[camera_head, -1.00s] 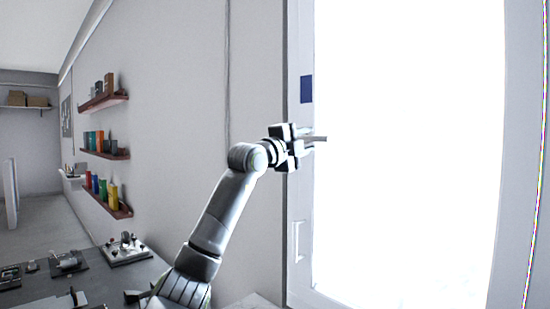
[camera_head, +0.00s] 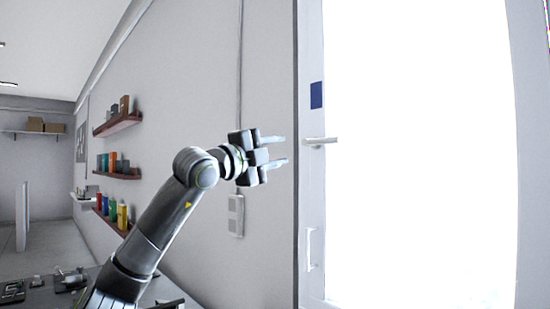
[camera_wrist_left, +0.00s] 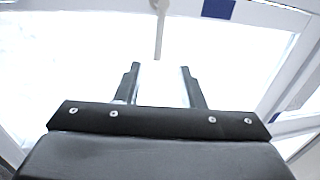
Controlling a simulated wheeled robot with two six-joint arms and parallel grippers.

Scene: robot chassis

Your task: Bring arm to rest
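My left gripper (camera_head: 280,151) is raised in the middle of the head view, in front of the grey wall. Its two fingers are spread apart with nothing between them, and they point right toward the door. In the left wrist view the same gripper (camera_wrist_left: 160,85) shows its fingers apart and empty. The door handle (camera_head: 320,141) is a metal lever to the right of the fingertips, with a gap between them. In the left wrist view the handle (camera_wrist_left: 160,30) stands beyond the fingers. My right gripper is not in view.
A bright glass door (camera_head: 420,150) with a pale frame fills the right side. A blue sign (camera_head: 316,95) is on the frame. Shelves (camera_head: 118,124) with books and boxes hang on the left wall. A dark worktop (camera_head: 45,291) with small items lies at lower left.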

